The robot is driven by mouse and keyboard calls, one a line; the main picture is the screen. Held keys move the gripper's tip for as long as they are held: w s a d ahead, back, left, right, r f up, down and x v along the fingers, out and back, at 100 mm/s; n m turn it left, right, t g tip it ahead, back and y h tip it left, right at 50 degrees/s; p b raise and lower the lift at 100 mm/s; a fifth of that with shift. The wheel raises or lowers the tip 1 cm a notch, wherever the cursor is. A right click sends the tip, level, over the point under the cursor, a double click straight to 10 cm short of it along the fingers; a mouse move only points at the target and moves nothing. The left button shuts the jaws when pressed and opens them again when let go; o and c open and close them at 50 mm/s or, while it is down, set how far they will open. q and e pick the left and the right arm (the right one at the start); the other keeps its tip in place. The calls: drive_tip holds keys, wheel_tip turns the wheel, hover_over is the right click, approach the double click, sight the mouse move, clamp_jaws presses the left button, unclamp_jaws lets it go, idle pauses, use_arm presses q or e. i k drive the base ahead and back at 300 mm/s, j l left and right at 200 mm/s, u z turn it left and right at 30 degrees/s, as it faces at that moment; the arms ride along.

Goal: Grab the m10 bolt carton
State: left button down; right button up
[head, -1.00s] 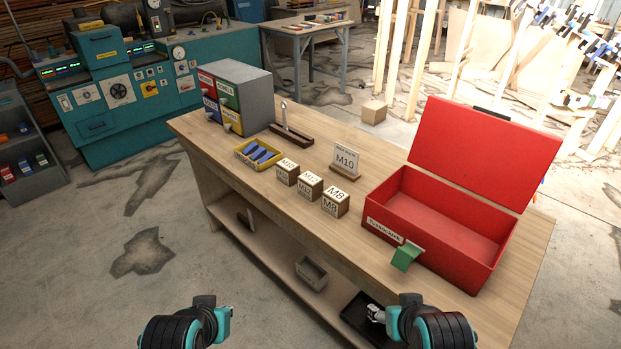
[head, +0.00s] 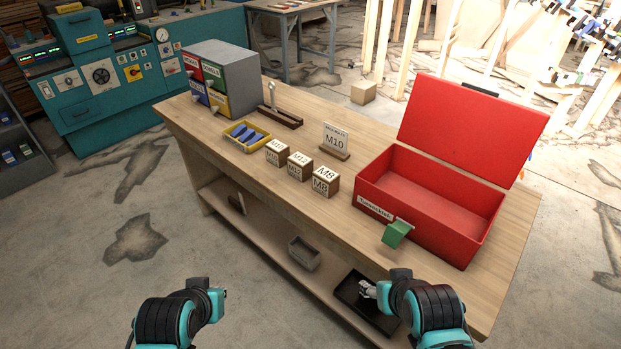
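Three small wooden-brown cartons with white labels stand in a row on the workbench (head: 300,213). The left carton (head: 277,153) has a small label that may read M10. The middle carton (head: 299,166) appears marked M12, and the right carton (head: 325,182) reads M8. An M10 sign (head: 335,140) stands behind them. My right gripper (head: 367,289) shows as a small grey metal shape at the lower right, in front of the dark tray and well away from the cartons. Its finger opening is unclear. My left arm shows at the lower left; its gripper cannot be made out.
An open red box (head: 430,212) with a green tab (head: 396,233) stands at the bench's right. A yellow tray (head: 247,136) with blue items and a drawer cabinet (head: 220,80) are at the left. A dark tray (head: 350,292) and grey bin (head: 304,252) sit on the lower shelf.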

sight(277, 153)
drive_tip(key=i+j, duration=0.2)
drive_tip(key=j, duration=0.15)
drive_tip(key=i+j, duration=0.2)
drive_tip(key=j, duration=0.15)
drive_tip(key=i+j+z, duration=0.1)
drive_tip(key=i+j, duration=0.3)
drive_tip(key=j, duration=0.25)
